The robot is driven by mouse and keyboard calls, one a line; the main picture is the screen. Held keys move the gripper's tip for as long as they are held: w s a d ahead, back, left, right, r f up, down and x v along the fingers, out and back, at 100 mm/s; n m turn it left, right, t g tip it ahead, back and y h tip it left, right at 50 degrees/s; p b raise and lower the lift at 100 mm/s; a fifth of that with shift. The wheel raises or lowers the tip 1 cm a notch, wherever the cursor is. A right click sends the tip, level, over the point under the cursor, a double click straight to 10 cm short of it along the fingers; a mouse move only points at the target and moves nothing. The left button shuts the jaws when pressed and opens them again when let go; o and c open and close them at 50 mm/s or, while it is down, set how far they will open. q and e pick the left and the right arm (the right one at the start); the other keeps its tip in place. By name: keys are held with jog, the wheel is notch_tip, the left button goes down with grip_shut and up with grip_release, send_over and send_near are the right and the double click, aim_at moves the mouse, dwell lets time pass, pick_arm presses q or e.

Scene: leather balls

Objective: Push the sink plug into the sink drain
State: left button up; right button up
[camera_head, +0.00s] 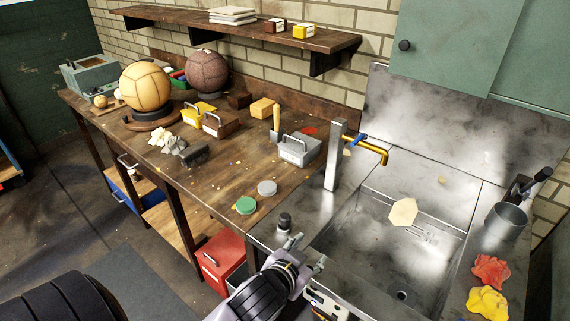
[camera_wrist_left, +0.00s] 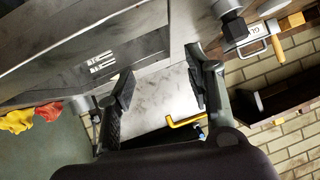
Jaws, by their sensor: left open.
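The sink plug (camera_head: 284,222), a small dark cylinder with a grey top, stands upright on the metal rim left of the sink basin. What looks like the plug (camera_wrist_left: 233,25) also shows at the upper right of the left wrist view, outside the fingers. The sink drain (camera_head: 402,295) is a dark round hole in the basin floor at the lower right. My left gripper (camera_head: 306,252) is open and empty, just right of and nearer than the plug, above the sink's front left edge. Its two spread fingers show in the left wrist view (camera_wrist_left: 160,88). My right gripper is not in view.
A pale flat piece (camera_head: 403,212) lies in the sink (camera_head: 370,245). Red (camera_head: 490,270) and yellow (camera_head: 487,301) cloths and a grey cup (camera_head: 505,221) sit on the right rim.

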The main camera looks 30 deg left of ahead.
pick_arm(q)
jog(key=w+d+r+m+t+h, duration=0.3)
jog(key=w+d+r+t, duration=0.15)
jog(key=r, duration=0.55)
jog(key=w+d+r+m+t+h, duration=0.3)
jog(key=w+r+t+h, duration=0.15)
jog(key=r, duration=0.55)
jog(key=d+r+m+g+h, duration=0.4)
jog(key=d+r+m+h, duration=0.2)
jog(key=d+m+h, duration=0.3)
jog(key=m+g+y, duration=0.7)
jog(key=g+y, duration=0.9)
jog(key=g, duration=0.1)
send_over(285, 215)
notch_tip(285, 215, down, 11)
jog(key=shift+h, duration=0.25)
notch_tip(285, 215, down, 17)
jog(key=shift+p, duration=1.2)
